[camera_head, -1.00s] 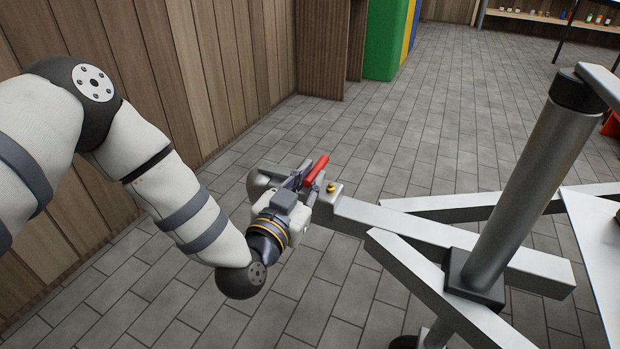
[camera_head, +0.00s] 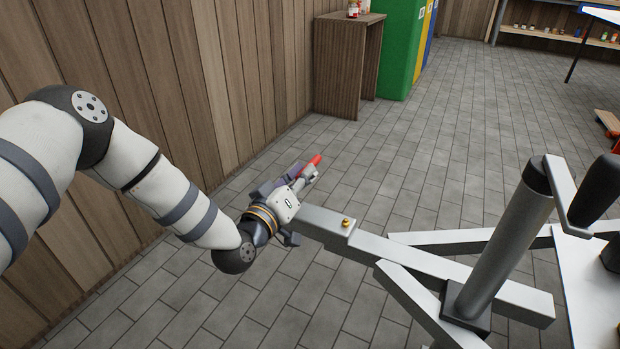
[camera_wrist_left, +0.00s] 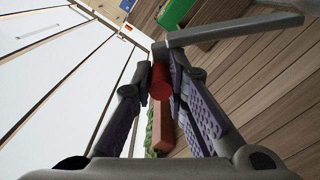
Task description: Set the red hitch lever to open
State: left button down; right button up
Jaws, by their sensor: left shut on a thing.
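The red hitch lever (camera_head: 311,167) is at the left end of the metal trailer tongue (camera_head: 400,255) in the head view. My left gripper (camera_head: 302,178) is shut on the lever, whose red end sticks out past the fingers up and to the right. In the left wrist view, the red grip (camera_wrist_left: 160,84) sits between the two purple-padded fingertips (camera_wrist_left: 158,72). The gripper and wrist hide most of the coupler, and the lever's pivot cannot be made out. My right gripper is in neither view.
A brass-coloured knob (camera_head: 346,222) stands on the tongue just right of the gripper. The jack post (camera_head: 505,240) rises farther right, with a crank and black grip (camera_head: 596,188). A wooden wall (camera_head: 150,90) runs along the left. Grey floor (camera_head: 420,150) beyond the tongue is clear.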

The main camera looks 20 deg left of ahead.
pick_arm(q)
jog(key=shift+a+r+p, duration=0.45)
jog(key=shift+a, duration=0.35)
jog(key=shift+w+a, duration=0.1)
jog(key=c, duration=1.6)
grip_release()
jog(key=shift+r, duration=0.1)
jog(key=shift+o, duration=0.2)
jog(key=shift+a, duration=0.15)
jog(key=s, duration=1.2)
jog(key=shift+s+a, duration=0.1)
